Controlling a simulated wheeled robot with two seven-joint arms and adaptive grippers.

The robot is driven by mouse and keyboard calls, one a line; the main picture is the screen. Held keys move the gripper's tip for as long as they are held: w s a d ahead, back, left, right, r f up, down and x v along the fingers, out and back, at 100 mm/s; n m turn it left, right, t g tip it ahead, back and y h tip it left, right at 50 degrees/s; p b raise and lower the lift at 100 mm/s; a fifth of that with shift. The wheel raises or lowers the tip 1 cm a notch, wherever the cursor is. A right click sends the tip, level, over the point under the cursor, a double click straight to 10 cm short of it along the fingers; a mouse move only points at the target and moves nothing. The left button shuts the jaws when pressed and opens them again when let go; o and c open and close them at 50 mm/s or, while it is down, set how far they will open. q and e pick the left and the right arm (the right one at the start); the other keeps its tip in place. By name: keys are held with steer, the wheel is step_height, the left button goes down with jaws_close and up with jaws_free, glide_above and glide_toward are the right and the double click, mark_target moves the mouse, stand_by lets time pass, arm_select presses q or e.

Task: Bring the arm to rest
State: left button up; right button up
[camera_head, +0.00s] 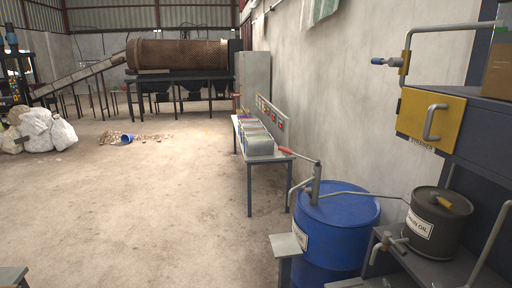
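Neither of my grippers shows in the head view, and I cannot make out either arm. The rusty perforated trommel drum (178,53) lies level on its dark frame (180,82) at the back left. A sloping conveyor (82,77) leads up to its left end.
A blue barrel (335,218) with a hand pump stands at the lower right, beside a dark oil drum (437,222). A yellow box front (430,117) with a handle juts out above. A table (264,157) stands along the wall. White sacks (44,130) lie left.

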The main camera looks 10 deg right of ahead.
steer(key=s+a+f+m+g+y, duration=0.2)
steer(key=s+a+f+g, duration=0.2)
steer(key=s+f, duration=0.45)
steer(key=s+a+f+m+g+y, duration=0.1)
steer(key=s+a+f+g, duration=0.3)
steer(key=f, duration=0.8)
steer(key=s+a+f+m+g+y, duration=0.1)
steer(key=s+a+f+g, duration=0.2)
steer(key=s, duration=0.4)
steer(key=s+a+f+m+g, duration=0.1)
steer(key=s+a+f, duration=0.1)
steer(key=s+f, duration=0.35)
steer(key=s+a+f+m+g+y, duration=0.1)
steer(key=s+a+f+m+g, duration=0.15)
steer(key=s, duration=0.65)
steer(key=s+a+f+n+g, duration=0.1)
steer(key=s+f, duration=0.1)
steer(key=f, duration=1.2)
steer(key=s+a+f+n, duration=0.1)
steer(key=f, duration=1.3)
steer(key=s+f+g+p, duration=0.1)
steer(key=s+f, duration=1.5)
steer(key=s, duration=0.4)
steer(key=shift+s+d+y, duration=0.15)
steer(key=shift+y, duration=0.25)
